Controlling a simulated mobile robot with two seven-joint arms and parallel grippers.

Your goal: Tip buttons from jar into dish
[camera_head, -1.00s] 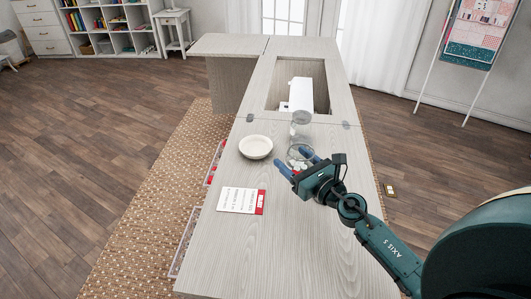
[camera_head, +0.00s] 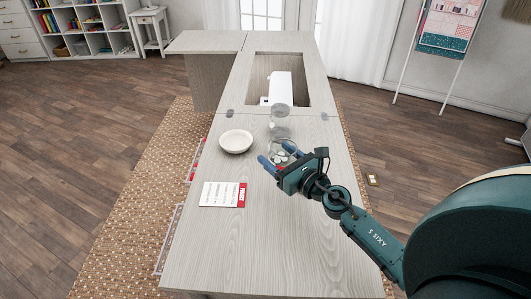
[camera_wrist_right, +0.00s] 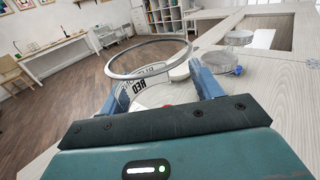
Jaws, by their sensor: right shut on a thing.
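The clear glass jar (camera_head: 279,154) with a few pale and red buttons stands about upright between the blue fingers of my right gripper (camera_head: 277,163). In the right wrist view the jar's round open rim (camera_wrist_right: 112,67) shows above the fingers, with dark lettering on its wall. My right gripper is shut on the jar. I cannot tell whether the jar's base touches the table. The white dish (camera_head: 236,141) sits on the table to the left of the jar, a short gap away. My left gripper is not in view.
A second clear glass container (camera_head: 280,124) stands just behind the jar. A white machine (camera_head: 281,88) sits in the table's recess at the back. A white card with a red edge (camera_head: 221,194) lies in front of the dish. The front of the table (camera_head: 225,255) is clear.

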